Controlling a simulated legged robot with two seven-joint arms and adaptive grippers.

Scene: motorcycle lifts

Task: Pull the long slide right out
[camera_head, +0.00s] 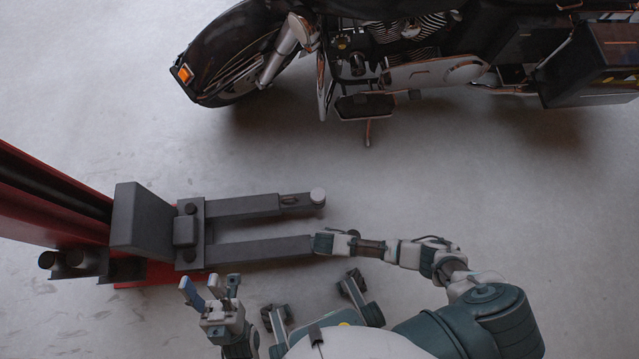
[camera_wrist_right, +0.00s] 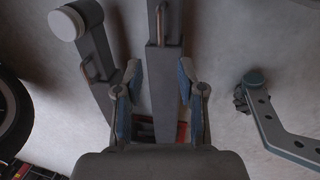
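The lift has two grey arms. The lower arm (camera_head: 265,248) runs right from the red column to my right gripper (camera_head: 324,243). In the right wrist view, its sleeve (camera_wrist_right: 165,85) lies between the blue fingers of my right gripper (camera_wrist_right: 159,90), which stand apart. A narrower slide (camera_wrist_right: 165,15) with a brown handle (camera_wrist_right: 160,25) shows beyond the sleeve's end. Contact between fingers and arm cannot be told. The other arm (camera_head: 245,206) has a round pale pad (camera_head: 318,195) at its end. My left gripper (camera_head: 210,288) is open and empty, below the lift's base.
The red lift column (camera_head: 45,205) stands at the left, with a grey box (camera_head: 142,222) beside it. A black motorcycle (camera_head: 400,50) stands across the top. The grey floor (camera_head: 480,190) is clear to the right of the arms.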

